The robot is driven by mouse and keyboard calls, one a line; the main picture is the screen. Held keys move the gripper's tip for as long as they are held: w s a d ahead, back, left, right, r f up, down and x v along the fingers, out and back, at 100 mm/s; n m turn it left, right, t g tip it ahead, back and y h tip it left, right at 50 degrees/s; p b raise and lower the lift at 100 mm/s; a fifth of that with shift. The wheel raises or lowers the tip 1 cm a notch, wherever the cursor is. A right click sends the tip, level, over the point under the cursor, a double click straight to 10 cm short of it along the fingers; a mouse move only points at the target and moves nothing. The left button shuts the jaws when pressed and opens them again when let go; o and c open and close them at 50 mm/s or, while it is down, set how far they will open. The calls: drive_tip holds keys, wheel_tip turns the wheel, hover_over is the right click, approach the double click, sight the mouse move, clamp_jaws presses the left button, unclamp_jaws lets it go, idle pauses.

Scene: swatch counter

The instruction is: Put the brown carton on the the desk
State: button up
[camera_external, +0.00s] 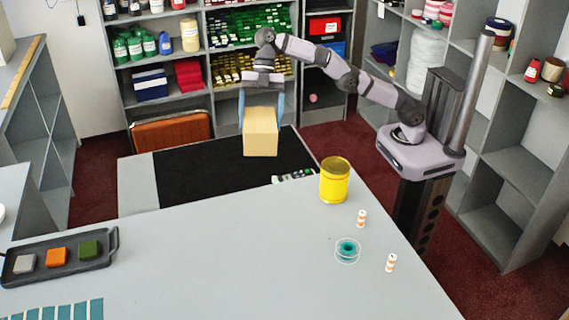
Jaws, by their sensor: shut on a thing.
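The carton (261,135) is a tan-brown box with a lighter top. It is upright over the black mat at the back of the desk (220,245). My gripper (262,100) comes down from above with one blue finger on each side of the carton and is shut on it. The carton's base appears above or on the mat; I cannot tell whether it touches. The lower parts of the fingers are partly hidden by the carton.
The black mat (200,180) covers the desk's back part. A yellow can (334,180), a remote-like device (294,176), a teal spool (347,248) and two small striped spools (361,218) stand to the right. A dark tray (20,278) with colored blocks lies left. The desk's middle is clear.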

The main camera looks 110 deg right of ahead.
sight(256, 112)
drive_tip(key=shift+m, duration=0.5)
drive_tip(key=shift+s+d+r+p, duration=0.1)
drive_tip(key=shift+d+r+p, duration=0.15)
drive_tip(key=shift+d, duration=0.5)
drive_tip(key=shift+d+r+p, duration=0.1)
drive_tip(key=shift+d+r, duration=0.2)
drive_tip(key=shift+d, duration=0.45)
drive_tip(key=shift+s+d+r+p, duration=0.1)
drive_tip(key=shift+d+r+p, duration=0.15)
drive_tip(key=shift+d, duration=0.5)
drive_tip(key=s+d+f+m+t+h+p, duration=0.1)
drive_tip(key=s+d+f+m+p, duration=0.2)
drive_tip(key=d, duration=0.4)
drive_tip(key=s+d+f+m+t+h+p, duration=0.1)
drive_tip(key=s+d+f, duration=0.25)
drive_tip(key=d, duration=0.35)
wheel_tip(256, 112, down, 9)
drive_tip(key=d+m, duration=0.1)
drive_tip(key=d, duration=0.1)
drive_tip(key=shift+m, duration=0.3)
drive_tip(key=shift+d+f, duration=0.1)
drive_tip(key=shift+f, duration=0.05)
drive_tip(key=shift+f+p, duration=1.35)
drive_tip(key=shift+f, duration=3.5)
